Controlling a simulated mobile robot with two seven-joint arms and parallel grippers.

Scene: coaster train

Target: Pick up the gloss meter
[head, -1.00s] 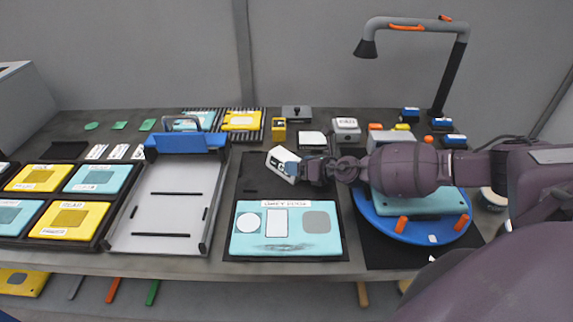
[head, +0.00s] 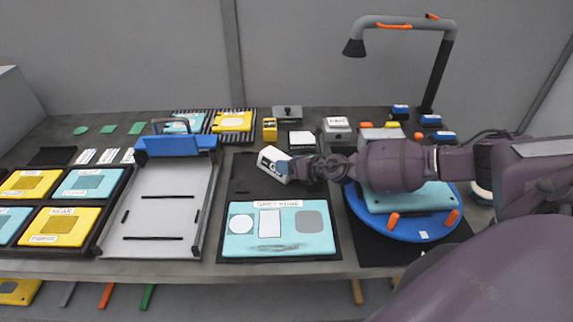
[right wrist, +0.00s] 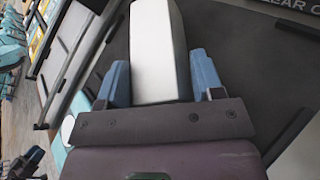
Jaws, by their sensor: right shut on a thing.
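The gloss meter (head: 270,159) is a small white box with dark markings on its face. My right gripper (head: 287,168) is shut on it, and it sits tilted in the jaws over the dark mat behind the teal board. In the right wrist view the meter's pale body (right wrist: 158,55) stands between the two blue fingers, which are on either side of it. I cannot tell for sure how far it is above the mat. My left gripper is not in view.
The teal board (head: 257,248) lies just in front. A grey tray (head: 155,210) with a blue clamp bar is to the left. A blue turntable (head: 408,228) lies under my right arm. A lamp (head: 440,75) stands at the back right. The dark mat (head: 243,182) has bare room.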

